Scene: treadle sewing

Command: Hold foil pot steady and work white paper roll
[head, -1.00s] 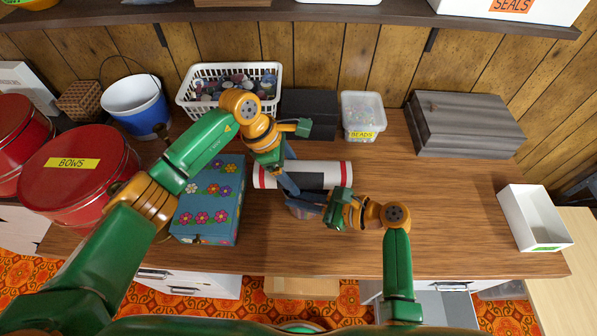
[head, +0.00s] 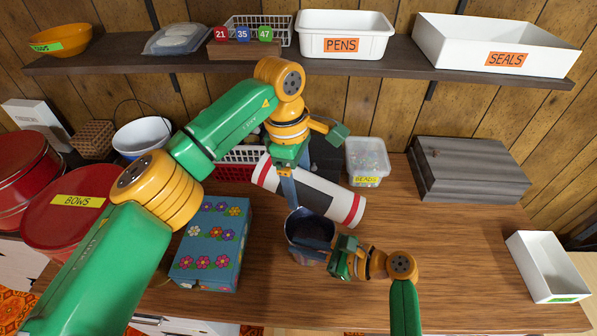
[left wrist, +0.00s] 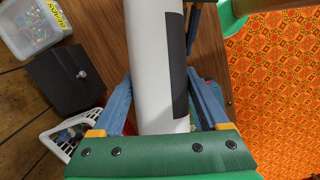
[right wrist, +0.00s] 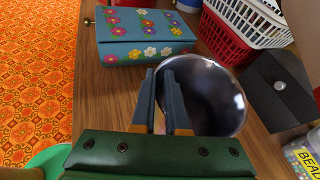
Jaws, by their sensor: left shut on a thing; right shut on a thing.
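The white paper roll (head: 325,194) has red bands near its ends and a dark grey panel. My left gripper (head: 290,195) is shut on it near its middle, and the roll slants down to the right in the head view. In the left wrist view the roll (left wrist: 155,60) lies between the two blue fingers (left wrist: 160,78). The shiny foil pot (head: 305,255) stands upright on the table, just in front of the roll, with its dark mouth up. My right gripper (head: 328,247) is shut on its side. The pot (right wrist: 222,100) also shows in the right wrist view beyond the fingers (right wrist: 160,78).
A blue flowered box (head: 212,245) stands close left of the pot. Behind are a basket (head: 235,165), a dark box (left wrist: 65,82) and a tub of beads (head: 367,160). A shelf (head: 390,62) overhangs the back.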

